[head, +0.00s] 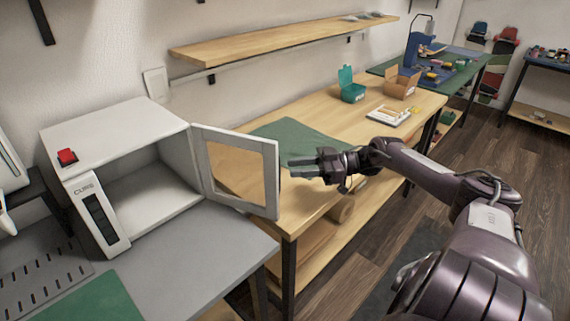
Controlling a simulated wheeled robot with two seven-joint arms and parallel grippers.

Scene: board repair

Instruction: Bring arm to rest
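My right arm comes in from the right edge and reaches left over the front edge of the wooden workbench (350,125). My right gripper (292,169) is at its end, just right of the open door of the white box oven. I see its fingers from the side, so I cannot tell whether they are open or shut, and I see nothing clearly held in them. A green mat (290,135) lies on the bench behind the gripper. My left gripper is not in view.
The white curing oven (120,125) stands on a grey table at left, with a red button (67,156) on top. Its framed door (214,150) swings out towards the bench. A teal box (352,88), a cardboard box (402,84) and a white tray (390,115) stand farther back.

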